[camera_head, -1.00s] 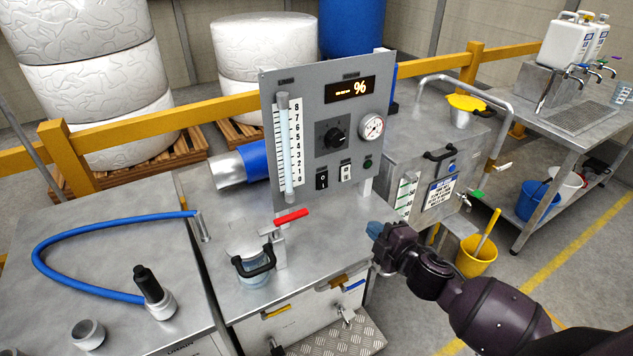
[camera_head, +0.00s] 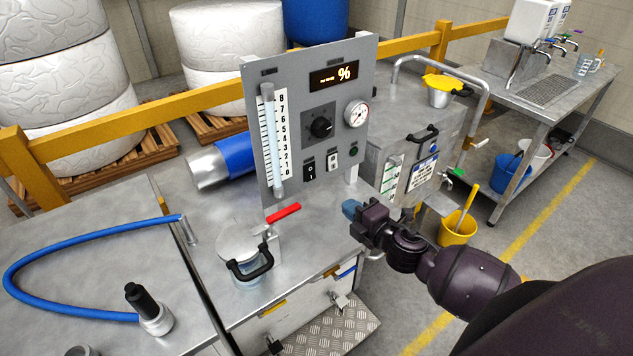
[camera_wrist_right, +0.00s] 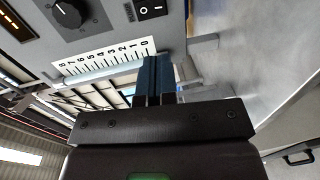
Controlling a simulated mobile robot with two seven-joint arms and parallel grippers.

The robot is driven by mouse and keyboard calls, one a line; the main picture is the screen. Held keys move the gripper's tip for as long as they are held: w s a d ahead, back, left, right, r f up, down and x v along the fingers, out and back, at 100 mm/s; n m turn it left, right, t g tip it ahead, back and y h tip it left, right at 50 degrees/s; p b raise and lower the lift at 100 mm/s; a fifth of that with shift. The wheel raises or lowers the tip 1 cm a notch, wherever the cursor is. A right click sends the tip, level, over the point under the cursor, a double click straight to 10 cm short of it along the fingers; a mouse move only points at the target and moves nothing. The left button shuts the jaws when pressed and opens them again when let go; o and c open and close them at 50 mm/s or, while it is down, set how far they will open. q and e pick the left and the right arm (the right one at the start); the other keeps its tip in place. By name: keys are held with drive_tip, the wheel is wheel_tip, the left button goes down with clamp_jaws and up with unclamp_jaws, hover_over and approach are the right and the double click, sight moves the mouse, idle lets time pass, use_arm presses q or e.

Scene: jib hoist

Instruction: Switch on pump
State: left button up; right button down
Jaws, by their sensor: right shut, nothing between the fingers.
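The grey control panel (camera_head: 290,110) stands upright on the steel bench. A black rocker switch (camera_head: 309,171), marked O and I, sits low on its face, and it also shows at the top of the right wrist view (camera_wrist_right: 150,10). I cannot tell its position for sure. Right of it are a second, pale-fronted switch (camera_head: 332,160) and a green button (camera_head: 354,152). My right gripper (camera_head: 350,209) is shut and empty, in front of the panel's lower right, apart from the switches. Its blue fingers (camera_wrist_right: 152,78) are together in the wrist view. My left gripper is out of view.
A red-handled lever (camera_head: 284,213) and a lidded vessel (camera_head: 245,250) with a black handle stand on the bench before the panel. A blue hose (camera_head: 60,250) lies at left. A steel tank (camera_head: 400,165) stands right of the panel.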

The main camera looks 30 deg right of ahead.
sight(312, 179)
drive_tip(key=w, duration=0.4)
drive_tip(key=w+a+f, duration=0.1)
drive_tip(key=w, duration=0.7)
drive_tip(key=shift+a+f, duration=0.25)
drive_tip(key=shift+a, duration=0.05)
drive_tip(key=shift+w+a+f, duration=0.1)
drive_tip(key=shift+w, duration=0.5)
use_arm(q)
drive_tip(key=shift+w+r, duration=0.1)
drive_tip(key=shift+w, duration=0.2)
use_arm(e)
drive_tip(key=shift+w, duration=0.2)
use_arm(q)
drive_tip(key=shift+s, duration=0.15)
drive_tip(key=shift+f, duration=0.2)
use_arm(e)
drive_tip(key=shift+w, duration=0.15)
drive_tip(key=shift+f, duration=0.15)
